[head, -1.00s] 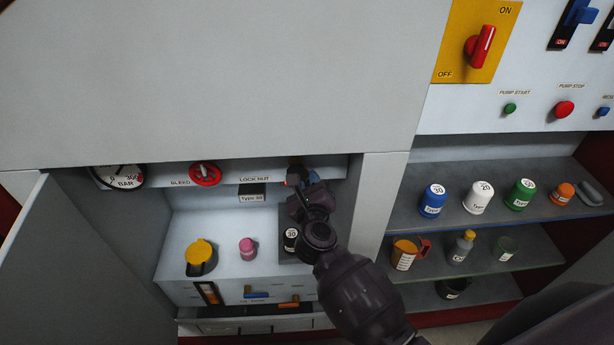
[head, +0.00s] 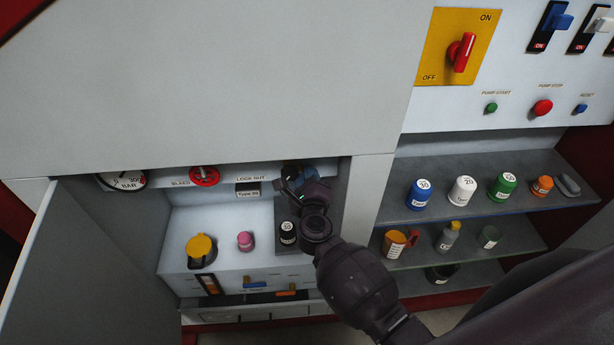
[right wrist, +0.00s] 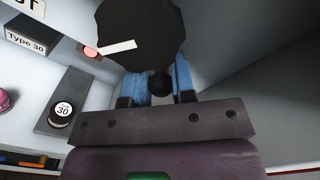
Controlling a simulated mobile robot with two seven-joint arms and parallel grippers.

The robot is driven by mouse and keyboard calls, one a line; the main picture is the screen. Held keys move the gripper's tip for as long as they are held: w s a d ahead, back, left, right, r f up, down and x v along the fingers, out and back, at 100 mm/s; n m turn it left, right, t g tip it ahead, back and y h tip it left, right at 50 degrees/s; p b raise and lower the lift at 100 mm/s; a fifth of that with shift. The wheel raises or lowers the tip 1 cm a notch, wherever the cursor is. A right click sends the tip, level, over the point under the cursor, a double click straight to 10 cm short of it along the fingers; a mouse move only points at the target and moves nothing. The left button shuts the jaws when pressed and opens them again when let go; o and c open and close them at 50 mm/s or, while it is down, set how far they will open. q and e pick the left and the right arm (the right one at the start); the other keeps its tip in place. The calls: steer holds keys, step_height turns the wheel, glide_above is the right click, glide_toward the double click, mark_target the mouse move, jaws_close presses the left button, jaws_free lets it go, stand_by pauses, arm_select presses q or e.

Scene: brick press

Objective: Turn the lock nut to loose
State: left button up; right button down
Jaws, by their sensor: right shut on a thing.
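The lock nut (right wrist: 140,30) is a large dark faceted knob with a white pointer bar, filling the top middle of the right wrist view. The bar points left and slightly down, towards a small red lamp (right wrist: 90,51). My right gripper (right wrist: 170,75) has its blue fingers shut on the nut, one on each side of a dark round part. In the head view my right gripper (head: 290,176) is at the panel, right of the LOCK NUT label, and hides most of the nut. My left gripper is in neither view.
A red bleed knob (head: 204,176) and a pressure gauge (head: 122,181) are left of the nut. Below stand a black Type 30 can (head: 287,233), a pink piece (head: 245,240) and a yellow-lidded jug (head: 201,248). An open door (head: 75,260) bounds the left; a wall is close right.

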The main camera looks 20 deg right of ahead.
steer(key=c, duration=1)
jaws_free()
steer(key=shift+s, duration=0.1)
steer(key=shift+s+a, duration=0.1)
steer(key=shift+s, duration=0.1)
steer(key=v, duration=1)
steer(key=shift+b, duration=0.3)
steer(key=shift+s+r, duration=0.1)
